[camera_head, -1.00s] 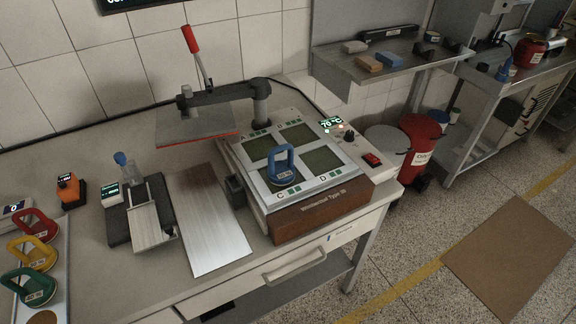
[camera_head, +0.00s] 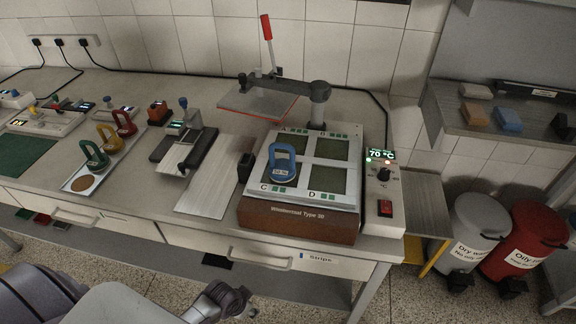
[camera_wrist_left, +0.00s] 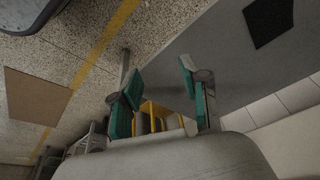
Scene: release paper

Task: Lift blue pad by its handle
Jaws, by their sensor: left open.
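The blue pad (camera_head: 281,174) stands upright on field C of the heated plate (camera_head: 333,197), with its blue loop handle (camera_head: 283,151) upward. My left arm comes in at the bottom left of the head view. Its gripper (camera_head: 228,300) is low, in front of the table's front edge and well apart from the pad. In the left wrist view the left gripper (camera_wrist_left: 160,76) shows two teal-padded fingers spread apart with nothing between them. The pad is not in the wrist view. My right gripper is not in view.
A lever press arm (camera_head: 290,88) with a red handle hangs behind the plate. A metal sheet (camera_head: 213,187) and a dark slide device (camera_head: 184,150) lie left of it. Green, yellow and red pads stand on a tray (camera_head: 82,182). Bins (camera_head: 478,232) stand at the right.

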